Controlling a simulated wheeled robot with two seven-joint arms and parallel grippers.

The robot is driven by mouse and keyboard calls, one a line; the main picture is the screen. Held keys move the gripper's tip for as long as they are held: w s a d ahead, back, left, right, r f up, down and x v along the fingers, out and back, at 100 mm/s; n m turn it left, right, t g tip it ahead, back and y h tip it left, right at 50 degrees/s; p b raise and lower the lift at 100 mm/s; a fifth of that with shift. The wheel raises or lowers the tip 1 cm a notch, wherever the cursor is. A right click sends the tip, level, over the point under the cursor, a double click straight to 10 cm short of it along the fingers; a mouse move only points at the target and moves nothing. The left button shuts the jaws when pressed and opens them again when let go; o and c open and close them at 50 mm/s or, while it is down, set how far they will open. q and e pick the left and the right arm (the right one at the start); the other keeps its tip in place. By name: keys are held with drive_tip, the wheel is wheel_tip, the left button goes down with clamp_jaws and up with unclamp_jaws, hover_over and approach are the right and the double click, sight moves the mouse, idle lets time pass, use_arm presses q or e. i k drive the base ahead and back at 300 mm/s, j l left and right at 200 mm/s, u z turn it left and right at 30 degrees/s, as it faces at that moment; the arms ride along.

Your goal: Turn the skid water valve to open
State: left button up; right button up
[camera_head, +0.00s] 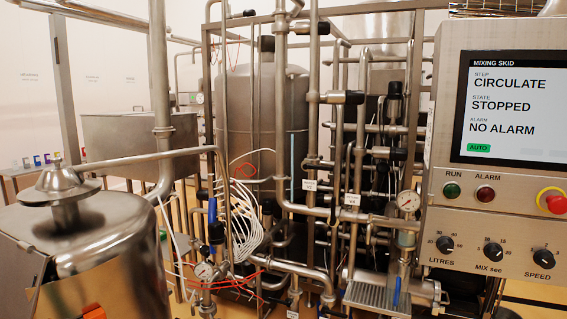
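The mixing skid is a frame of steel pipes in the middle of the head view. A blue lever handle (212,210) points up beside a black-bodied valve (216,233) on the left pipework. A second blue handle (396,292) hangs down below the right pressure gauge. White tags (352,200) mark some of the pipes. I cannot tell which handle is the skid water valve, nor whether it is open.
A control panel (495,220) fills the right side; its screen (515,107) reads CIRCULATE, STOPPED, NO ALARM. A steel vessel (110,262) stands at the front left. Gauges (408,201), a drip tray (375,297) and loose red and white tubing crowd the skid.

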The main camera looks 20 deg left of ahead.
sight(309, 167)
drive_tip(key=i+j+u, duration=0.25)
drive_tip(key=i, duration=0.4)
drive_tip(key=i+u, duration=0.3)
drive_tip(key=i, duration=0.35)
